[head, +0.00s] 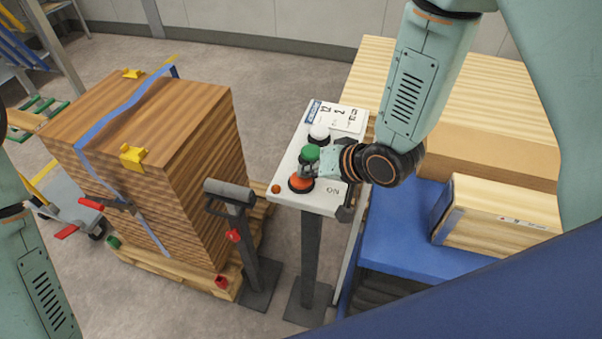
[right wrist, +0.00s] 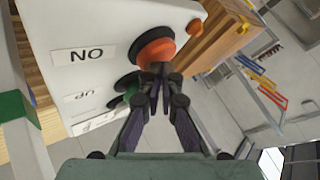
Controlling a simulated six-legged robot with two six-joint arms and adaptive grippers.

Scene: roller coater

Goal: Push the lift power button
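The control panel (head: 318,188) is a white sloped box on a dark post, in the middle of the head view. It has an orange button (head: 300,183) beside an ON label, a green button (head: 309,153) and a white button (head: 319,132). In the right wrist view the orange button (right wrist: 155,46) is large, with the green button (right wrist: 126,90) below it. My right gripper (right wrist: 160,72) has its fingertips together, empty, at the lower edge of the orange button. Whether they touch or press it I cannot tell. My left gripper is not in view.
A strapped wood stack (head: 150,150) on a pallet stands left of the panel. A dark pedestal (head: 232,192) stands between them. On the right, a blue lift table (head: 420,240) holds boards (head: 500,215). Grey floor is open in front at the left.

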